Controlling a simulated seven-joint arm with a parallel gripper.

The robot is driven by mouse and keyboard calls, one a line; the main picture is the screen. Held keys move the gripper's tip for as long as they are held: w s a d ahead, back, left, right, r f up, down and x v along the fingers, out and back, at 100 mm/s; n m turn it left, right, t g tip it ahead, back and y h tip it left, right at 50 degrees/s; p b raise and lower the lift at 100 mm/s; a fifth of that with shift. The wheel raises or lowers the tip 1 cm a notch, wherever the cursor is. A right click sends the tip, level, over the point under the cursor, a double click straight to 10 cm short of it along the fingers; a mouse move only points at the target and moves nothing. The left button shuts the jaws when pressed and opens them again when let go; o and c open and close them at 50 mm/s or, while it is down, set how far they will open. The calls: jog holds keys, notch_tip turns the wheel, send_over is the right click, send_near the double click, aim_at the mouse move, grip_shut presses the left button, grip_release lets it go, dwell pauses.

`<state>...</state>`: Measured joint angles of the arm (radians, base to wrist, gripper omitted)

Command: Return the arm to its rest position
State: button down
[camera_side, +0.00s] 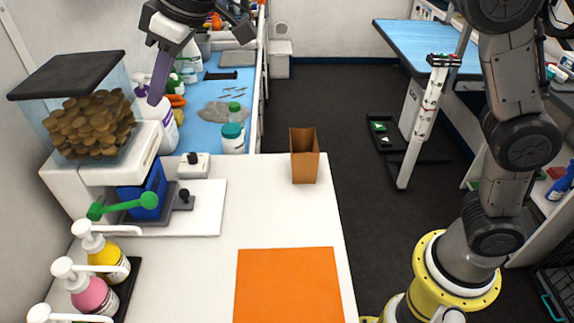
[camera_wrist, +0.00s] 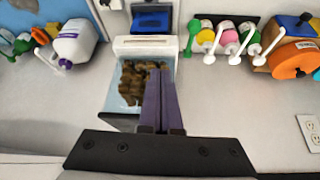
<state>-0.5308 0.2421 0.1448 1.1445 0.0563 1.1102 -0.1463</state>
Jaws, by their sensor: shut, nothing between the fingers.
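My gripper shows at the top left of the side view (camera_side: 160,88), raised above the white counter near the treat dispenser. In the wrist view its two purple fingers (camera_wrist: 160,105) are together, with nothing between them. My arm's lower links stand at the right of the side view on a yellow-ringed base. The dispenser (camera_side: 88,115) has a dark lid and a clear bin of brown pieces, and it also shows behind my fingers in the wrist view (camera_wrist: 135,85).
A blue container (camera_side: 150,192) and green lever (camera_side: 125,205) sit below the dispenser. Pump bottles (camera_side: 98,258) line the left edge. A brown open box (camera_side: 305,158) stands at the counter's far right corner. An orange mat (camera_side: 288,288) lies in front; the counter between is clear.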

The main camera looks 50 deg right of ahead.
jog(key=s+d+r+m+t+h, duration=0.1)
jog(key=s+d+r+m, duration=0.1)
jog(key=s+d, duration=0.6)
jog(key=s+d+r+m+t+h, duration=0.15)
jog(key=s+d, duration=0.35)
jog(key=d, duration=0.8)
jog(key=s+d+f+m, duration=0.2)
jog(key=s+d+f, duration=0.1)
jog(key=s+f, duration=0.4)
jog(key=s+d+f+m+g, duration=0.1)
jog(key=s+d+f, duration=0.3)
jog(key=s+f, duration=0.4)
jog(key=shift+s+m+h, duration=0.45)
jog(key=shift+s+m, duration=0.1)
jog(key=shift+s, duration=0.05)
jog(key=shift+g, duration=0.25)
